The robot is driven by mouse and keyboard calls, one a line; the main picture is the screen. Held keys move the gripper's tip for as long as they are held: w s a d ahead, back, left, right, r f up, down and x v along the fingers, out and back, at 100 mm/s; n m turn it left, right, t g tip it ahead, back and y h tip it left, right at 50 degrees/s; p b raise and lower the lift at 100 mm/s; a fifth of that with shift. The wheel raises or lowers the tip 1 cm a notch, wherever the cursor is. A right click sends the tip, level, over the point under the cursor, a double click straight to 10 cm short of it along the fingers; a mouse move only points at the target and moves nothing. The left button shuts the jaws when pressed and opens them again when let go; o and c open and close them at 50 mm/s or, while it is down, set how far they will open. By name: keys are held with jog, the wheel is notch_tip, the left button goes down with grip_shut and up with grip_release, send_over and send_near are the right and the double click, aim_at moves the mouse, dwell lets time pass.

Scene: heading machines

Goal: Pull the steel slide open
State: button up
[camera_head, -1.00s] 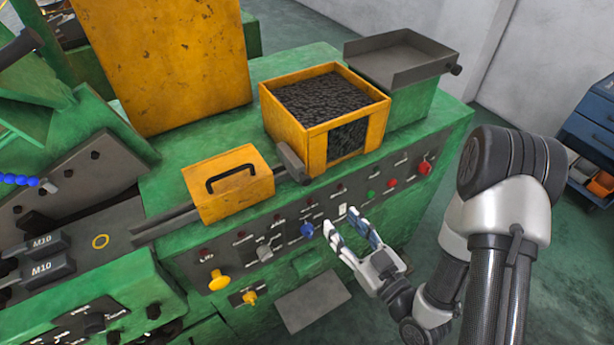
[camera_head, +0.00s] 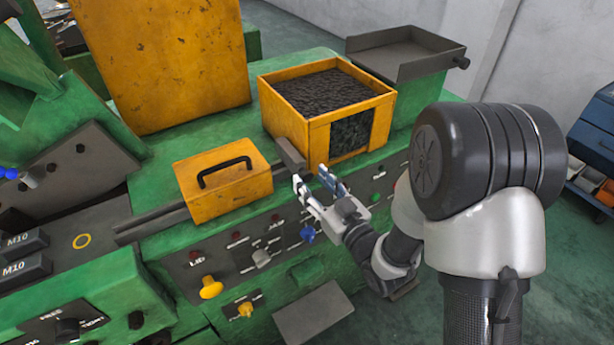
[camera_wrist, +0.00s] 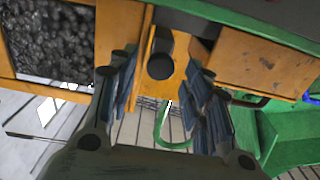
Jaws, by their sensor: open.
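The steel slide (camera_head: 289,156) shows as a short dark grey bar between the yellow hopper and the yellow lidded box. In the head view its near end is close behind my fingertips. My gripper (camera_head: 311,176) is open and empty in front of it. In the wrist view the fingers of my gripper (camera_wrist: 163,68) stand on either side of a dark round knob (camera_wrist: 160,66), apparently the slide's end. I cannot tell whether the fingers touch it. A dark grey bar also shows beyond it in the wrist view.
The yellow hopper (camera_head: 290,135) of dark small parts is close on the right. The yellow box (camera_head: 215,195) with a black handle is on the left. Control knobs and buttons, including a blue knob (camera_head: 308,235), line the green panel below. A grey tray (camera_head: 425,68) stands behind right.

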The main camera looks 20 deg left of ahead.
aim_at(308, 178)
jog(key=shift+x, duration=1.6)
grip_shut()
